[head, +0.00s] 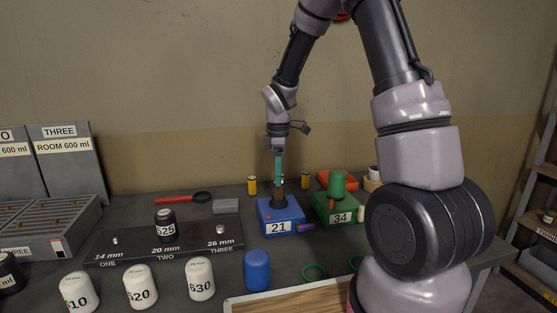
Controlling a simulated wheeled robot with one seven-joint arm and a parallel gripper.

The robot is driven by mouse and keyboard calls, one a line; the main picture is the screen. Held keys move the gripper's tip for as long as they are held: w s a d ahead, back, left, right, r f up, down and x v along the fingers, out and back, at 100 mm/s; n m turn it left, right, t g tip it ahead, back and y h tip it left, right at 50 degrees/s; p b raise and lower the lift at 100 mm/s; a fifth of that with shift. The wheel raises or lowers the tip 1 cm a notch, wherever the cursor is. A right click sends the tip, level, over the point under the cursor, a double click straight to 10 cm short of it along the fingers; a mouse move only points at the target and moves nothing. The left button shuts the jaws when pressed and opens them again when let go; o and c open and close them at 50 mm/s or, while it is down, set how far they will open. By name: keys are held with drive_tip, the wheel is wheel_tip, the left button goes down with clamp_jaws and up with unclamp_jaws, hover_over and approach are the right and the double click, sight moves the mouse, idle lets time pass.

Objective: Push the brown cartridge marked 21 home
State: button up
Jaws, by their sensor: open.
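A blue block (280,213) with a white label reading 21 stands on the table in the middle. A dark brown cylinder, which looks like the brown cartridge (278,203), sticks up from its top; its own marking is too small to read, and how deep it sits cannot be told. My gripper (279,180) points down directly above it, with teal fingers. The jaws are open, and the fingertips are close to the cartridge's top; whether they touch it is unclear.
A green block marked 34 (338,218) with a green cylinder stands just right. A purple piece (306,228) lies in front, and small yellow cylinders (252,186) stand behind. A blue cylinder (257,270), white numbered jars (200,279) and a wooden-bottomed tray (240,302) are nearer.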

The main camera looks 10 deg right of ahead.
sight(279, 193)
drive_tip(key=shift+f, duration=2.35)
clamp_jaws()
